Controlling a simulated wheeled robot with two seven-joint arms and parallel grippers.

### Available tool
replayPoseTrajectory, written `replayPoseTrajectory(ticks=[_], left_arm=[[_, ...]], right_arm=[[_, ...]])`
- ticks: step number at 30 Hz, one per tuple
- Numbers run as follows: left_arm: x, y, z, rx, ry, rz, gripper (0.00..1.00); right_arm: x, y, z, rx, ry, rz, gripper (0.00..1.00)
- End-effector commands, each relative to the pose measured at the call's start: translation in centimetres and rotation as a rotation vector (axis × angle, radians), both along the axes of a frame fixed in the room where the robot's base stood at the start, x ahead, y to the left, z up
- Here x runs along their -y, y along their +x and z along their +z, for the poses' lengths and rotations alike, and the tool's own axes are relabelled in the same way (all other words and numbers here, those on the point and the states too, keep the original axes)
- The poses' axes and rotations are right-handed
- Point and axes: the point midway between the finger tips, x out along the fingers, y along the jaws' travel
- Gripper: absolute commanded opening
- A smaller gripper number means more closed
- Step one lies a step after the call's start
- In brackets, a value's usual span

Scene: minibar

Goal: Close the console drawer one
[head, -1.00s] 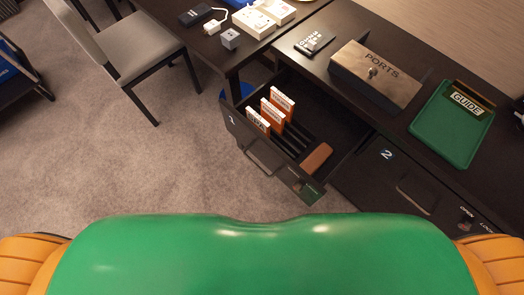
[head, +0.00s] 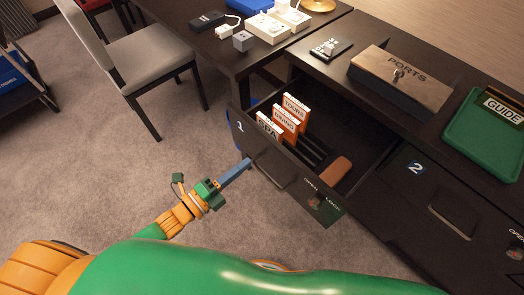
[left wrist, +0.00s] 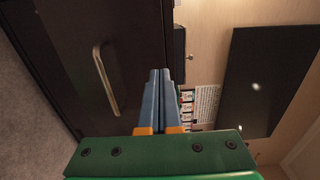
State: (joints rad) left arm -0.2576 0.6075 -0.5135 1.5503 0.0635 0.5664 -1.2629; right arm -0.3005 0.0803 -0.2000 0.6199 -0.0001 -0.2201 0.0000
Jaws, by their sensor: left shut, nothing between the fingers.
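Console drawer one (head: 262,160), dark with a white "1" on its front, stands pulled open in the head view. It holds upright cards marked TOURS, DINING and SPA (head: 284,120) and a brown item (head: 334,175). Its front has a bar handle (head: 274,170) and an OPEN/LOCK knob (head: 314,201). My left gripper (head: 248,163) is shut and empty, its tip close to the drawer front, left of the handle; I cannot tell if it touches. In the left wrist view, the shut fingers (left wrist: 159,75) point ahead, with a handle (left wrist: 105,80) on a dark panel to their left. My right gripper is not in view.
Drawer two (head: 440,200) is shut, right of drawer one. On the console top are a PORTS box (head: 400,78) and a green tray (head: 465,134). A grey chair (head: 155,60) stands at the left. The carpet between is clear.

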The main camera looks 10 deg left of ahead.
Motion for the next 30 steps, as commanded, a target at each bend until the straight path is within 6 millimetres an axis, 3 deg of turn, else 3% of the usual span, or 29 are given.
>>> replayPoseTrajectory(ticks=[6, 12, 30], left_arm=[[2.7, 3.5, 0.0, 0.001, -0.002, 0.001, 0.00], [4.1, 5.3, -0.1, -0.002, -0.001, 0.001, 0.00], [4.5, 5.8, -0.1, -0.002, -0.001, 0.001, 0.00]], right_arm=[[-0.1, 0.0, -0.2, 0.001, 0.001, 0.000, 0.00], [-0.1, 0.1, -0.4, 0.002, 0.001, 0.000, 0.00], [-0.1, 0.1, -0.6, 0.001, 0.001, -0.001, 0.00]])
